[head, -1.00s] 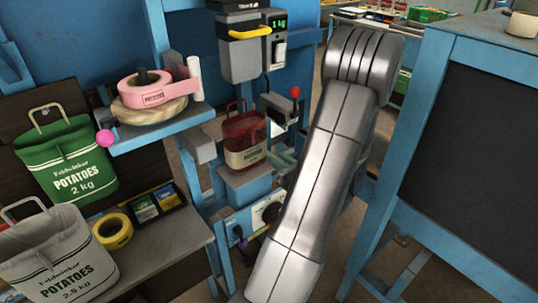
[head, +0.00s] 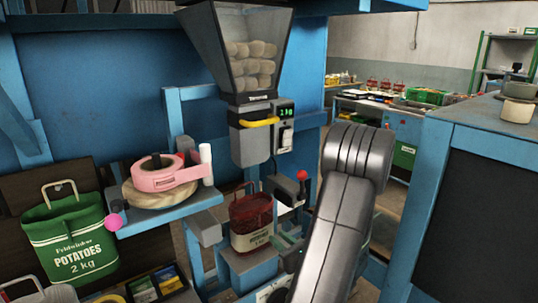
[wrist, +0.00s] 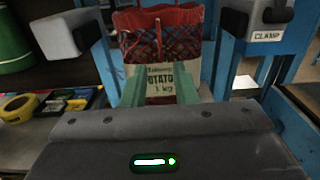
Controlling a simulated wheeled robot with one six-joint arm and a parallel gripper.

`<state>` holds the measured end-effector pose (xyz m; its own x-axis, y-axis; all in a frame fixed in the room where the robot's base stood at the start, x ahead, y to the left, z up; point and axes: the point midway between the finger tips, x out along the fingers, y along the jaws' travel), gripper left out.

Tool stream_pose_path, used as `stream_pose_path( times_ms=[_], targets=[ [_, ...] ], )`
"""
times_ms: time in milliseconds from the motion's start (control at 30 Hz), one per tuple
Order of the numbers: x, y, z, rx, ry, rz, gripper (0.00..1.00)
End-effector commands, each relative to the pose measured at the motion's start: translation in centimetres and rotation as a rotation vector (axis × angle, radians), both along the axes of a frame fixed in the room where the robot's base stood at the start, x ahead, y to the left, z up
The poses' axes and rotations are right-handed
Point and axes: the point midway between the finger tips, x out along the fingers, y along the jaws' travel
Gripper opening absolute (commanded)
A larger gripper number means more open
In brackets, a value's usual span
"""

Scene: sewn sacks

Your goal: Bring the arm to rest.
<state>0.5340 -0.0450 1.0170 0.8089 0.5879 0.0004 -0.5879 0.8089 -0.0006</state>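My arm stands at the right of centre in the head view, and its upper link hides part of the station behind it. My gripper (wrist: 161,92) shows in the wrist view as two greenish fingers, apart with nothing between them, and a small green light glows on its body. A red net sack (wrist: 160,42) with a white "potatoes 1 kg" label stands upright just ahead of the fingers. In the head view the same sack (head: 251,222) stands on a blue-grey support below the weighing hopper. My gripper is mostly hidden there.
The hopper (head: 236,50) holds potatoes above a unit reading green digits. A shelf with a pink tape dispenser (head: 163,175) and a green sack (head: 68,240) are at left. A blue-framed dark panel (head: 480,200) stands close on the right. The wrist view shows a clamp (wrist: 268,14) at upper right.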

Motion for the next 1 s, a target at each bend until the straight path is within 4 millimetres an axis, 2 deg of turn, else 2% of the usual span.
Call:
stream_pose_path(
  times_ms=[333,433,500,1000],
  targets=[
    [5.3,4.0,0.2,0.001,0.001,0.004,0.26],
    [6.5,4.8,-0.4,0.001,0.001,0.003,0.26],
    [6.3,4.5,0.4,0.0,0.0,-0.001,0.26],
    [6.2,4.5,0.8,0.0,0.001,0.0,0.26]
  ],
)
